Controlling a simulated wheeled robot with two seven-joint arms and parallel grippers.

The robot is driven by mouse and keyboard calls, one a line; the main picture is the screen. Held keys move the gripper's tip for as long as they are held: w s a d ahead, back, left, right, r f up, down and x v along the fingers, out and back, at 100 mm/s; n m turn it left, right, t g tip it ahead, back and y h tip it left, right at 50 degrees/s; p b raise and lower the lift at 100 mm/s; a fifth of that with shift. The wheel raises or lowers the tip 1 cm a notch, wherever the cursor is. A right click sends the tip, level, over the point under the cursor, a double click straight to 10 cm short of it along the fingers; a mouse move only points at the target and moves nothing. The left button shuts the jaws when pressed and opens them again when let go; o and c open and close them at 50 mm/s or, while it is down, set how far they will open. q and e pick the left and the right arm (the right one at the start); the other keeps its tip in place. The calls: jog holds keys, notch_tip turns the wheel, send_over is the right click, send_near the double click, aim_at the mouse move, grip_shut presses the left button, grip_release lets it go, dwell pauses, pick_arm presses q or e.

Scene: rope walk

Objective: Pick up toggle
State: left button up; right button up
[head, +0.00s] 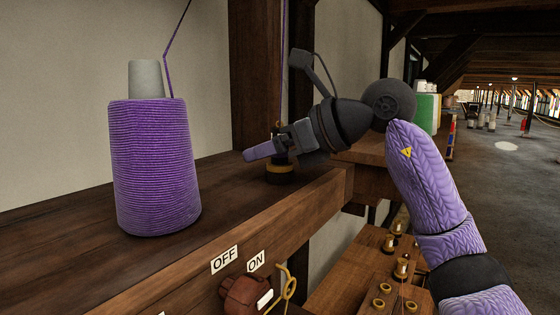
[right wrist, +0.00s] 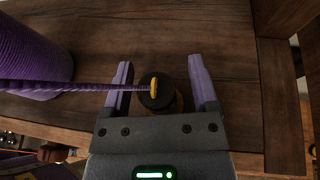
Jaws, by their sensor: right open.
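No thing in view is plainly marked as the toggle. A small dark round fitting with a brass-coloured base (head: 280,172) stands on the wooden ledge, partly hidden behind my right gripper (head: 258,152). In the right wrist view, its dark cap (right wrist: 148,99) with a yellow eyelet lies between the two purple fingers of my right gripper (right wrist: 160,66). The fingers are apart, with a gap on each side of the cap. A reddish-brown switch knob (head: 241,295) sits on the ledge's front below OFF and ON labels. My left gripper is not in view.
A large purple yarn cone (head: 155,165) stands left on the ledge (head: 75,225). Its purple yarn runs up out of view; a purple strand (right wrist: 90,86) reaches the eyelet. A wooden post (head: 255,75) rises behind. Brass fittings (head: 401,268) stand on a lower bench at right.

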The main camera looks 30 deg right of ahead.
grip_shut()
dwell(0.3)
